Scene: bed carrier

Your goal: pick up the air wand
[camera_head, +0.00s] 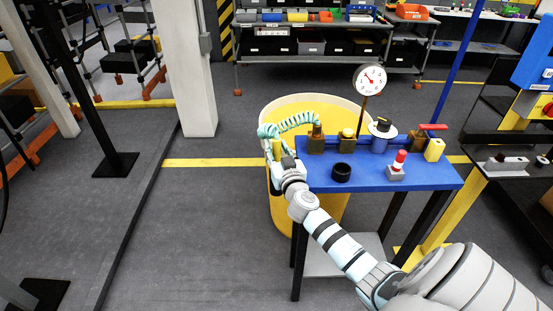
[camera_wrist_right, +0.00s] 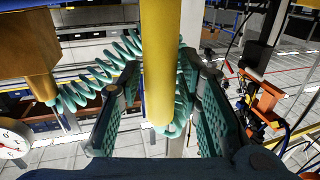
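The air wand, a yellow cylinder (camera_wrist_right: 158,70) with a teal coiled hose (camera_wrist_right: 98,78), stands between the fingers of my right gripper (camera_wrist_right: 160,105) in the right wrist view. The teal fingers lie on both sides of it with what looks like a gap on each side, so the gripper looks open around it. In the head view my right gripper (camera_head: 277,158) is at the left end of the blue bench top (camera_head: 365,178). The hose (camera_head: 290,123) arcs there to a brown fitting (camera_head: 316,140). The wand's far end is hidden. My left gripper is not in view.
The bench holds a dial gauge (camera_head: 370,79), a black ring (camera_head: 341,172), a red-topped switch (camera_head: 398,165) and a yellow block (camera_head: 435,149). A large yellow bin (camera_head: 330,210) stands behind and below. A white column (camera_head: 186,70) is at left.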

